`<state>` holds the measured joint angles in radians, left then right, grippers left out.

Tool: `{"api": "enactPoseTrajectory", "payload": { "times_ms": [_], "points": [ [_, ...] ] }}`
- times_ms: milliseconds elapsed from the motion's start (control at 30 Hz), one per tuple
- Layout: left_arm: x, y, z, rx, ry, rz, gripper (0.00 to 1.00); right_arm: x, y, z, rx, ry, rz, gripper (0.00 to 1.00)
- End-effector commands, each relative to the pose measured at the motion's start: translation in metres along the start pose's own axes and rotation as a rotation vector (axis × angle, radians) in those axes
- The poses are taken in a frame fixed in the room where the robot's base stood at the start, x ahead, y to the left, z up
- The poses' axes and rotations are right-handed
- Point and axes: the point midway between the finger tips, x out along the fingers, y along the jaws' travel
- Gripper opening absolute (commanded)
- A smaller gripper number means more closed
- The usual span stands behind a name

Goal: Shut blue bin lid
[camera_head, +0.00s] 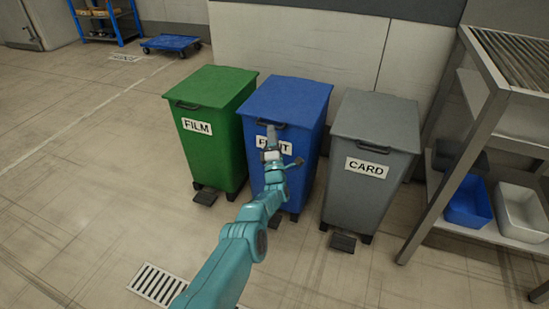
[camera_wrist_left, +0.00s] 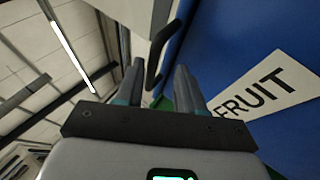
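The blue bin (camera_head: 304,150) labelled FRUIT stands between two other bins. Its blue lid (camera_head: 289,98) looks down, lying flat over the top, with a dark handle (camera_head: 271,124) at its front edge. My left gripper (camera_head: 271,138) is in front of the bin just below the handle and covers part of the label. In the left wrist view, the fingers (camera_wrist_left: 158,85) are apart with nothing between them. The dark handle (camera_wrist_left: 163,52) shows just beyond the fingertips, and the blue front (camera_wrist_left: 225,55) is at the right. Whether the gripper touches the handle, I cannot tell. My right gripper is out of view.
A green FILM bin (camera_head: 215,130) stands to the left and a grey CARD bin (camera_head: 372,140) to the right. A metal rack (camera_head: 470,130) with trays is at the far right. A floor drain (camera_head: 158,284) lies in front; the floor at left is clear.

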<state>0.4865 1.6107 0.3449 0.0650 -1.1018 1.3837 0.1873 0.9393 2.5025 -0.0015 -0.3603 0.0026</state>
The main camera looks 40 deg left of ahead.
Motion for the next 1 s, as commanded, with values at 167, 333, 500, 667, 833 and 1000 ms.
{"api": "enactPoseTrajectory", "payload": {
  "times_ms": [167, 333, 500, 667, 833, 1000],
  "points": [
    [-0.022, 0.011, 0.002, 0.000, 0.001, 0.000, 0.38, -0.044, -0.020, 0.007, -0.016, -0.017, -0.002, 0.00],
    [-0.065, 0.010, 0.002, -0.001, 0.000, 0.002, 0.38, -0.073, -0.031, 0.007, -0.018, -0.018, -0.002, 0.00],
    [-0.106, 0.008, 0.001, -0.001, 0.001, 0.008, 0.38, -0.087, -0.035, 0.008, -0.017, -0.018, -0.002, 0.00],
    [-0.130, 0.006, 0.000, -0.002, 0.002, 0.012, 0.38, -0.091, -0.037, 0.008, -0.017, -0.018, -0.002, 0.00],
    [-0.139, 0.005, 0.000, -0.002, 0.002, 0.015, 0.38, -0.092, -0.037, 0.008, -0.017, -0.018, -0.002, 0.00],
    [-0.139, 0.005, 0.000, -0.002, 0.002, 0.015, 0.38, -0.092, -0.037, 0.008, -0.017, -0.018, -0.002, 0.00]
  ]
}}
